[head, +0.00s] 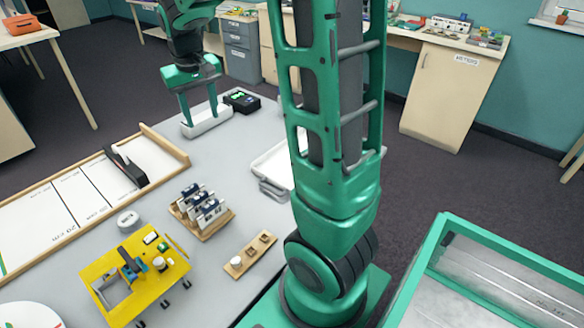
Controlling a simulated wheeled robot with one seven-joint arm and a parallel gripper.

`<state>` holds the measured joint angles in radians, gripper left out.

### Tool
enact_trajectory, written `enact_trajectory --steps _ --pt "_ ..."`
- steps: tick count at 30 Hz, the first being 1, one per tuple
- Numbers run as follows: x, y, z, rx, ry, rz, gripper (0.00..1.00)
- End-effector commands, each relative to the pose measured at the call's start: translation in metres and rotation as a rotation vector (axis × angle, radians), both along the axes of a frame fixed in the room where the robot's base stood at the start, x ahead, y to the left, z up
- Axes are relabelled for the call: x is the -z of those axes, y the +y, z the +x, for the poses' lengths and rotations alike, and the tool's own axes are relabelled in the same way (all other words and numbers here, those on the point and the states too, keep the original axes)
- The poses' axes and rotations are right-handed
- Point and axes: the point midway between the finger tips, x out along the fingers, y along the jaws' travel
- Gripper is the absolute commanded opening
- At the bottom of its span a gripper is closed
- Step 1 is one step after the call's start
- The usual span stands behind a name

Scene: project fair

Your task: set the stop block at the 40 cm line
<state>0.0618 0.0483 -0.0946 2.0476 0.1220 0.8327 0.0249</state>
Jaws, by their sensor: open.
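A long white board (35,215) with wooden edges lies along the left of the table, with dark cross lines and a "20 cm" marking. A 40 cm label is not readable. A dark bar (128,168), which looks like the stop block, lies across the board near its far end. My gripper (203,115) is open and points down at the table's far side, right of the board's end and well apart from the bar. Its fingertips are at a low white elongated object (212,122); whether they touch it I cannot tell.
A black box (242,101) stands right of my gripper. A wooden rack (200,212), a small wooden strip (250,254), a yellow stand (135,275) and a grey round item (128,220) are nearer. A white tray (272,168) is partly hidden by my arm.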

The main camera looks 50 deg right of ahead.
Motion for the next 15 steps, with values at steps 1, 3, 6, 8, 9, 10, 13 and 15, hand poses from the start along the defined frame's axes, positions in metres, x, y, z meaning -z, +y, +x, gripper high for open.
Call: enact_trajectory --steps 1,3,6,8,9,10,13,15 --pt "-0.004 -0.007 -0.024 0.024 0.009 0.004 0.47" --pt "-0.006 -0.014 -0.056 0.054 0.027 0.013 0.47" --pt "-0.007 -0.022 -0.102 0.096 0.052 0.028 0.47" --pt "-0.006 -0.024 -0.129 0.121 0.066 0.038 0.47" --pt "-0.005 -0.025 -0.147 0.138 0.076 0.047 0.47" --pt "-0.004 -0.026 -0.161 0.150 0.082 0.052 0.47" --pt "0.001 -0.025 -0.205 0.186 0.106 0.075 0.47" --pt "0.007 -0.022 -0.234 0.212 0.123 0.093 0.47"
